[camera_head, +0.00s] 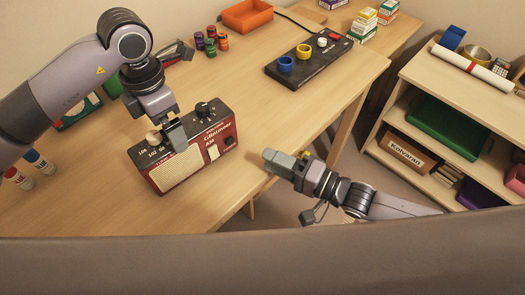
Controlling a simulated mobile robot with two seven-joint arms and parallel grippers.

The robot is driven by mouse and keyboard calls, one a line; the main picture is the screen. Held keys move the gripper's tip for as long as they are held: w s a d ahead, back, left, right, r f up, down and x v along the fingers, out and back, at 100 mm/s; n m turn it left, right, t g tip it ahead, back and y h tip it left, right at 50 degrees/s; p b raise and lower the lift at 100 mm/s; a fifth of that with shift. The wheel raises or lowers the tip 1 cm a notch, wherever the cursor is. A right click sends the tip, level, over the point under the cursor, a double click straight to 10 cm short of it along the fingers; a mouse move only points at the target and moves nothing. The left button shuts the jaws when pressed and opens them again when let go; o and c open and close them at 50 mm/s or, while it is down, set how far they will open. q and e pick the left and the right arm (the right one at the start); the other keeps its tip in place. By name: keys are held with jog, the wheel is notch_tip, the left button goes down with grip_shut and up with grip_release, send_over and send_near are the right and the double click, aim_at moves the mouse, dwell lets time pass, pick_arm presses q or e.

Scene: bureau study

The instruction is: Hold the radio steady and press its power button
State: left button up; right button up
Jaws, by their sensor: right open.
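The dark red radio (222,128) stands upright near the table's front edge, with a cream speaker grille, a dial strip and knobs on top. My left gripper (176,137) reaches down onto the radio, a grey finger overlapping the dial. Its other finger is hidden, so its grip is unclear. My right gripper (272,160) is open and empty, to the right of the radio and apart from it, pointing left.
A dark board (308,62) with coloured rings lies farther back on the table (262,105). Small coloured pots (210,43) and an orange tray (247,15) are behind. Two markers (18,178) stand at left. A shelf unit (440,80) stands at right, across a floor gap.

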pick_arm(q)
jog(key=shift+f, duration=3.5)
jog(key=c, duration=1.7)
jog(key=shift+c, duration=0.2)
pick_arm(e)
grip_shut()
jog(key=shift+w, duration=0.1)
